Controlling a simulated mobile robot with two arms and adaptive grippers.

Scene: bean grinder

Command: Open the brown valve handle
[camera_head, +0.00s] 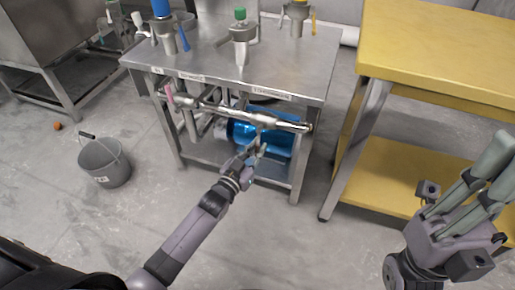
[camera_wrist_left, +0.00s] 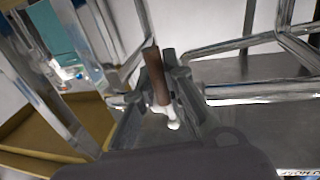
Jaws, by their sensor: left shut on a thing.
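The brown valve handle (camera_wrist_left: 156,76) stands between the fingertips of my left gripper (camera_wrist_left: 170,82) in the left wrist view, with a white end piece below it. My left gripper is shut on this handle. In the head view my left gripper (camera_head: 252,160) is at the front of the steel table, just below the horizontal metal pipe (camera_head: 225,109). The brown handle is hidden or too small to make out there. My right gripper (camera_head: 492,165) is at the lower right, away from the pipe; its finger opening is unclear.
The steel table (camera_head: 290,70) carries valves with blue, green and orange handles. A blue tank (camera_head: 275,137) lies beneath the pipe. A yellow table (camera_head: 430,45) stands close on the right. A grey bucket (camera_head: 104,163) stands on the floor at left, with open floor around it.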

